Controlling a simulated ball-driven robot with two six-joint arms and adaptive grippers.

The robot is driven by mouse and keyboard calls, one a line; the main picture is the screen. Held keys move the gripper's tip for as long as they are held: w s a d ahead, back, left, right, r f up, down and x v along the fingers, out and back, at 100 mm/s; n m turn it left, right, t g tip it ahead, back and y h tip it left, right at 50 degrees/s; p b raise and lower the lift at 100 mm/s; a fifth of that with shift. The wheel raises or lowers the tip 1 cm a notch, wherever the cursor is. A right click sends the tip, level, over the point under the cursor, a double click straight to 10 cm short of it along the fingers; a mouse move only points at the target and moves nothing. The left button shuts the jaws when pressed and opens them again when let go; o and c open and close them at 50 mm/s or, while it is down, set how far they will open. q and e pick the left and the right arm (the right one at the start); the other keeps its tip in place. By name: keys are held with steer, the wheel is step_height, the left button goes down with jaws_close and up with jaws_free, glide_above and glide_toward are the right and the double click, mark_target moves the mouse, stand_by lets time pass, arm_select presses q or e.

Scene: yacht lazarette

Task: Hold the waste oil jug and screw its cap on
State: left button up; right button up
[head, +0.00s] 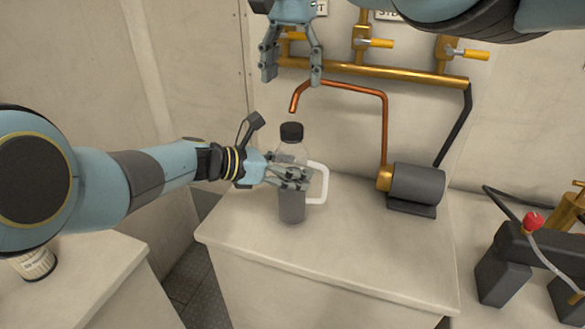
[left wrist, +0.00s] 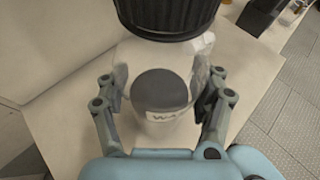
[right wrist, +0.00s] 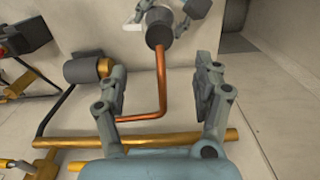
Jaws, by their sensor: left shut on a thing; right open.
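The waste oil jug (head: 291,207) stands upright on the pale counter, clear above and dark in its lower part, with a white handle on its right. A black ribbed cap (head: 291,132) sits on its mouth; it also shows large in the left wrist view (left wrist: 180,16) and in the right wrist view (right wrist: 157,27). I cannot tell how tightly it sits. My left gripper (head: 294,178) is shut on the jug's body from the left, partly hiding it. My right gripper (head: 292,80) is open and empty, pointing down above the cap and apart from it.
A bent copper pipe (head: 385,125) rises from a dark pump (head: 417,183) and curves over, its end just above the cap. A brass manifold (head: 380,72) with valves runs along the wall behind. The counter (head: 330,255) in front of the jug is clear.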

steer(key=shift+r, duration=0.9)
arm_select(q)
steer(key=o, duration=1.8)
steer(key=shift+o, duration=0.2)
steer(key=shift+a, duration=0.15)
